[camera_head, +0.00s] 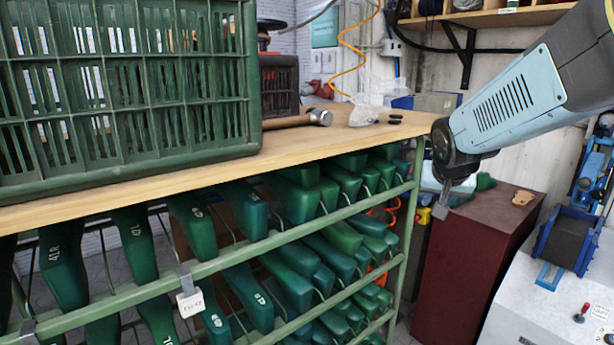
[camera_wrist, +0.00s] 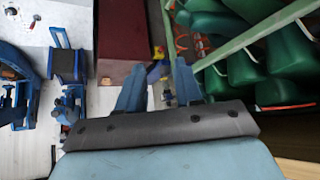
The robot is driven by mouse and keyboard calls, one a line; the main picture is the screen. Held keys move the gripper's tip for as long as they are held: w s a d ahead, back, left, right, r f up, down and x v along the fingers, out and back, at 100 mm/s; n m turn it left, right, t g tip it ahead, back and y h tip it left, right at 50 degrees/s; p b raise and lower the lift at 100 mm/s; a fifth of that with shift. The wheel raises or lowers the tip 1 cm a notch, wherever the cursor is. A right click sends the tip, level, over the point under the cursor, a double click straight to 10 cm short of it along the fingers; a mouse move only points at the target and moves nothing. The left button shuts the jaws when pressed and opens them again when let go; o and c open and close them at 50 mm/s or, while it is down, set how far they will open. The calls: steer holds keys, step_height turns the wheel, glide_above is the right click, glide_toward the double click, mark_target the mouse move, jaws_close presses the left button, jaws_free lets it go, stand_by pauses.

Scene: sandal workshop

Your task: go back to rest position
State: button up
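My gripper (camera_head: 443,203) hangs pointing down at the end of my light blue arm, to the right of the green rack and in front of the dark red cabinet in the head view. In the wrist view my gripper (camera_wrist: 160,78) shows two blue-grey fingers standing apart. Nothing is visible between them; the floor and some small items lie in the background. In the head view the fingers are small and seen from the side. No separate task object is named.
A green rack (camera_head: 407,240) holds several green shoe lasts under a wooden top (camera_head: 370,134). On the top are a green crate (camera_head: 130,158) and a hammer (camera_head: 318,117). The dark red cabinet (camera_head: 465,260) and a white bench (camera_head: 530,315) with a blue machine (camera_head: 572,240) stand right.

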steer(key=s+a+r+n+g+y, duration=0.1)
steer(key=s+a, duration=0.1)
steer(key=s, duration=0.7)
steer(key=s+a+n+y, duration=0.1)
steer(key=s+a+n, duration=0.1)
steer(key=s, duration=0.7)
steer(key=shift+a+r+n+g, duration=0.3)
steer(key=shift+a+r+g, duration=0.05)
steer(key=shift+r+g, duration=0.05)
